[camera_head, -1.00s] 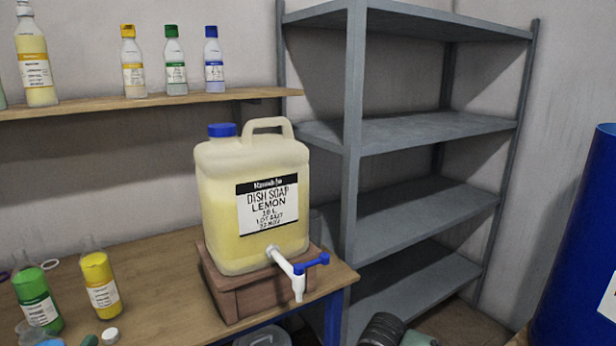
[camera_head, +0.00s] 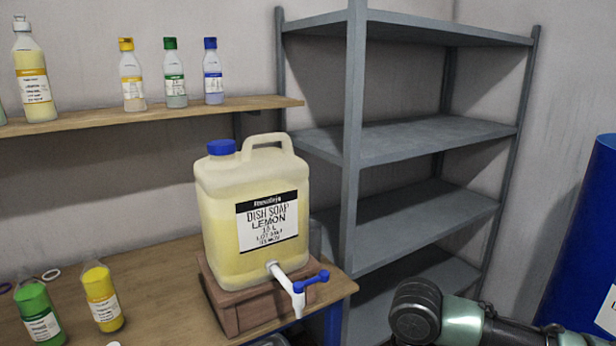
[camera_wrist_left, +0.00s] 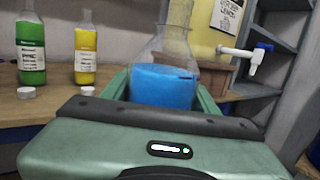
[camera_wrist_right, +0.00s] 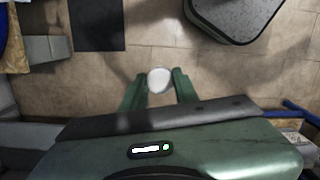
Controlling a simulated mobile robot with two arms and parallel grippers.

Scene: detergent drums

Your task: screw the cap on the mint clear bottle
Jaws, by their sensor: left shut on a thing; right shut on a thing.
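My left gripper (camera_wrist_left: 162,84) is shut on a clear bottle (camera_wrist_left: 178,38) with blue liquid in its lower part. The bottle stands upright between the fingers in the left wrist view; its top is cut off by the frame, and no label on it shows. My right gripper (camera_wrist_right: 159,77) is shut on a round white cap (camera_wrist_right: 158,82), held over the floor in the right wrist view. The cap and the bottle are not seen together. Neither gripper shows in the head view, where only my right arm (camera_head: 440,318) enters at the lower right.
A wooden table holds a green bottle (camera_head: 38,312), a yellow bottle (camera_head: 102,296) and loose white caps (camera_wrist_left: 87,90). A large dish soap container (camera_head: 250,215) with a tap stands on a wooden block (camera_head: 225,311). Grey shelving (camera_head: 430,130) and a blue drum (camera_head: 585,240) stand right.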

